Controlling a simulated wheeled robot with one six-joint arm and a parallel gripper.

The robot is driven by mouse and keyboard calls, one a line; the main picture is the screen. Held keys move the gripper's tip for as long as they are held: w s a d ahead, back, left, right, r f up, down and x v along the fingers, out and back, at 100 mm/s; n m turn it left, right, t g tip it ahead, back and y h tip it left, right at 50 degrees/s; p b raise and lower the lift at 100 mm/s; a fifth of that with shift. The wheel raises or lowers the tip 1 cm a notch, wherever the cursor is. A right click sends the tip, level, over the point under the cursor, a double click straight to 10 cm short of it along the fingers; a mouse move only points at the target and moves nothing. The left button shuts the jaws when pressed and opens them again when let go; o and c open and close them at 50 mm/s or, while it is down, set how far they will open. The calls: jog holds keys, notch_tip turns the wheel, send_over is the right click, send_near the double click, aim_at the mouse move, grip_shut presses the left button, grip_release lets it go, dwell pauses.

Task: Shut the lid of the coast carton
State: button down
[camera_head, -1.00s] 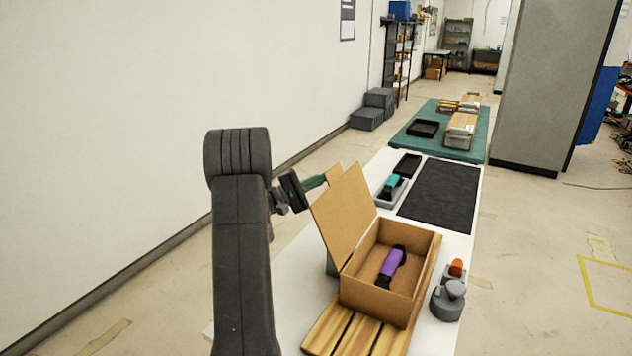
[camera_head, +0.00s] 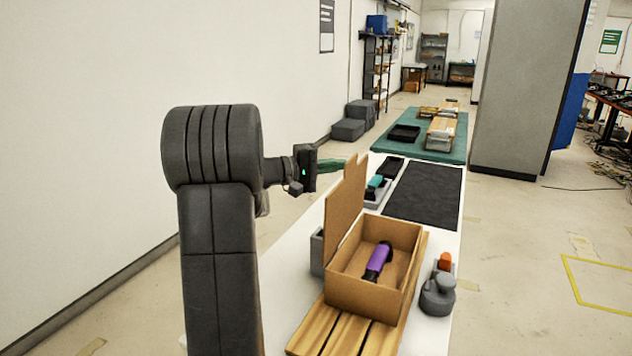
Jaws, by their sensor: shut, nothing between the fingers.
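The fingers are shut and empty. The fingertips end close to the lid; I cannot tell whether they touch it.
The wooden pallet (camera_head: 315,330) lies under the carton. A grey knobbed object (camera_head: 437,297) and an orange-topped piece (camera_head: 445,262) stand to the right. Behind are a grey tray with a teal-topped device (camera_head: 376,184) and a clear black mat (camera_head: 425,193). A teal table (camera_head: 445,155) stands farther back.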

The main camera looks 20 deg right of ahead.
jog(key=s+d+f+m+t+y+b, duration=0.1)
jog(key=s+d+f+m+y+b, duration=0.1)
jog(key=s+d+m+y+b, duration=0.3)
jog(key=s+d+f+t+y+b, duration=0.1)
jog(key=s+d+f+t+b, duration=0.15)
jog(key=s+d, duration=0.45)
jog(key=s+d+f+m+y+b, duration=0.1)
jog(key=s+d+f+b, duration=0.1)
jog(key=f, duration=0.5)
jog(key=s+d+f+t+y+b, duration=0.1)
jog(key=s+d+f+b, duration=0.1)
jog(key=s+f+b, duration=0.2)
jog(key=shift+f+m+y, duration=0.3)
jog(key=shift+f+m, duration=0.1)
jog(key=shift+f, duration=1.25)
jog(key=shift+s+f, duration=0.15)
jog(key=s+a+r+p, duration=0.1)
jog(key=s+a+r, duration=0.1)
jog(key=r, duration=0.4)
jog(key=s+a+r+p, duration=0.2)
jog(key=a+r, duration=0.1)
jog(key=r, duration=0.2)
jog(key=shift+s+r+p, duration=0.3)
jog(key=shift+r, duration=0.05)
